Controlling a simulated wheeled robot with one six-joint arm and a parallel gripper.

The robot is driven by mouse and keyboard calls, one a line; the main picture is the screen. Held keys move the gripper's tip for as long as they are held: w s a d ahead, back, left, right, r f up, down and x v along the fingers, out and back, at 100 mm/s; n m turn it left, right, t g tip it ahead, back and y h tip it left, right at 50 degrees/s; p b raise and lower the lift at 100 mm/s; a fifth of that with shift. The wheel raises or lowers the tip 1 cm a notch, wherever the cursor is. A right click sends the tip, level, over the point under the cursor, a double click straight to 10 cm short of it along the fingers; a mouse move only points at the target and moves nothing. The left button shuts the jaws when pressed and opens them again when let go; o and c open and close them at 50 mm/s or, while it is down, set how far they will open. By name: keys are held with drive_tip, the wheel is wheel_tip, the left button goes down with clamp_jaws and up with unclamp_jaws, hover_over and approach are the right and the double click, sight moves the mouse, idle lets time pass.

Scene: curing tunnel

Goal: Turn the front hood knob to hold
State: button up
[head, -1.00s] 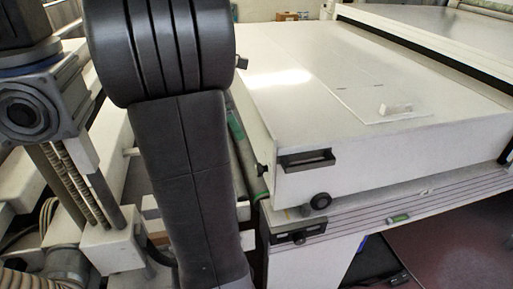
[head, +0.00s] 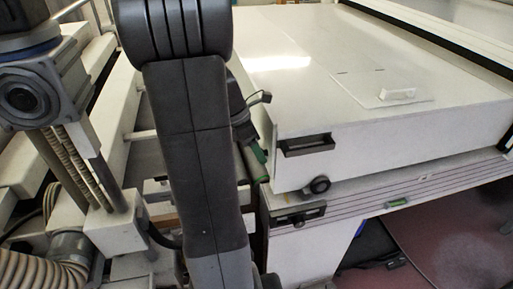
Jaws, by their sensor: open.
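The large white hood (head: 400,135) fills the right of the head view. I cannot read any mark or setting on the knob. My arm stands upright left of the hood and hides part of its left side. A dark end part, which looks like my gripper (head: 260,98), shows past the arm's right edge beside the hood's left side. It is apart from the front knob and holds nothing I can see. Most of it is hidden.
A white ledge (head: 430,180) with dark stripes runs below the hood, with a small black fitting (head: 300,216) and a green piece (head: 398,202). Pipes and a ribbed hose (head: 35,265) crowd the left. Reddish floor shows at lower right.

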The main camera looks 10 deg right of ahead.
drive_tip(key=c, duration=1)
drive_tip(key=shift+t+b, duration=0.3)
drive_tip(key=shift+b, duration=0.1)
drive_tip(key=t+b, duration=0.2)
drive_tip(key=b, duration=0.1)
drive_tip(key=m+t+b, duration=0.1)
drive_tip(key=b, duration=0.1)
drive_tip(key=shift+s+f+t, duration=0.3)
drive_tip(key=shift+s+t, duration=0.1)
drive_tip(key=t+b, duration=0.2)
drive_tip(key=b, duration=0.2)
drive_tip(key=shift+s, duration=0.15)
drive_tip(key=shift+r+t+b, duration=0.15)
drive_tip(key=shift+t+b, duration=0.15)
drive_tip(key=shift+b, duration=0.05)
drive_tip(key=shift+m, duration=0.3)
drive_tip(key=shift+r, duration=0.1)
